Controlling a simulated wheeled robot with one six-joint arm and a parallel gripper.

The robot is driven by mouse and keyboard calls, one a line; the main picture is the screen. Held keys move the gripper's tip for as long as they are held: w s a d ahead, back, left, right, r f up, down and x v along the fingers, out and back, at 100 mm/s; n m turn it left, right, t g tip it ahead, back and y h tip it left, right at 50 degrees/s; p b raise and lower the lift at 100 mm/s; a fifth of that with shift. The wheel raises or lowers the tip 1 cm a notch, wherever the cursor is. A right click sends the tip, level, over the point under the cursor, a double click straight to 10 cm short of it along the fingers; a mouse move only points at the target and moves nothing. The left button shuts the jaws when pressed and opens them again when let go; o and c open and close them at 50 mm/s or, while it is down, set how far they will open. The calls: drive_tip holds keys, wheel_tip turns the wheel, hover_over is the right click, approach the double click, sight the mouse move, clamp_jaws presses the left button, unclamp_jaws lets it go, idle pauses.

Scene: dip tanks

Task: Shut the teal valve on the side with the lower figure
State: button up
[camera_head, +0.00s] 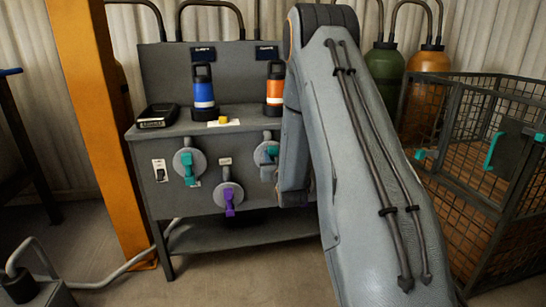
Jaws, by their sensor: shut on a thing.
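The grey bench panel (215,90) carries two teal valves. The left teal valve (189,168) sits on a round grey flange, its handle pointing mostly down. The right teal valve (271,153) is partly covered by my arm, so its full handle position cannot be told. Two small dark displays stand at the top of the panel, the left one (203,54) and the right one (266,52); their figures are too small to read. My gripper is hidden behind my arm, near the right side of the bench.
A purple valve (229,198) sits low between the teal ones. A blue bottle (203,92), an orange bottle (275,90) and a black device (158,116) stand on the bench. An orange post (95,120) is at left, a wire cage (480,150) at right.

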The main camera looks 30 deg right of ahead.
drive_tip(key=m, duration=0.2)
drive_tip(key=m+p, duration=0.1)
drive_tip(key=m, duration=0.1)
drive_tip(key=shift+s+d, duration=0.15)
drive_tip(key=shift+d, duration=0.25)
drive_tip(key=shift+s+d+f+m+p, duration=0.1)
drive_tip(key=shift+d+f+m+p, duration=0.35)
drive_tip(key=shift+m, duration=1.8)
drive_tip(key=shift+s+d+f+m+p, duration=0.1)
drive_tip(key=shift+f+m+p, duration=0.45)
drive_tip(key=shift+m, duration=1.75)
drive_tip(key=shift+s+d+f+m+p, duration=0.2)
drive_tip(key=shift+m+p, duration=0.5)
drive_tip(key=shift+m, duration=1.55)
drive_tip(key=shift+w+d, duration=0.15)
drive_tip(key=o, duration=0.8)
drive_tip(key=shift+d, duration=0.1)
drive_tip(key=shift+a, duration=0.2)
